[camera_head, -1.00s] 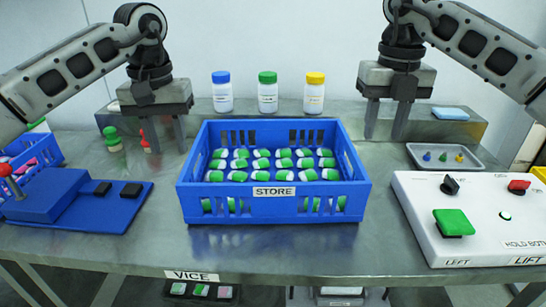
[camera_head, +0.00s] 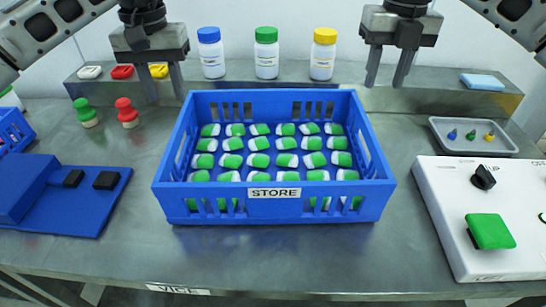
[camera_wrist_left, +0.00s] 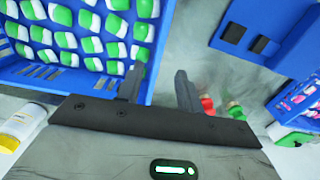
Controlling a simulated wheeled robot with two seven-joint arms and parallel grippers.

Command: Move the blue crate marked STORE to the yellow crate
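The blue crate marked STORE (camera_head: 275,207) stands on the grey table in the middle of the head view, filled with several green-and-white pieces. In the left wrist view the crate (camera_wrist_left: 72,80) is at the upper left. My left gripper (camera_head: 160,90) is open and empty, above the table beyond the crate's left side. In the left wrist view its two fingers (camera_wrist_left: 159,90) are apart with nothing between them. My right gripper (camera_head: 388,80) is open and empty, beyond the crate's far right corner. I cannot make out a yellow crate in the current views.
White bottles with blue (camera_head: 210,55), green (camera_head: 266,55) and yellow (camera_head: 324,57) caps stand on a back ledge. Red (camera_head: 126,113) and green (camera_head: 85,112) stampers stand left. A blue fixture (camera_head: 70,195) lies left; a white control box (camera_head: 480,215) and grey tray (camera_head: 473,148) are right.

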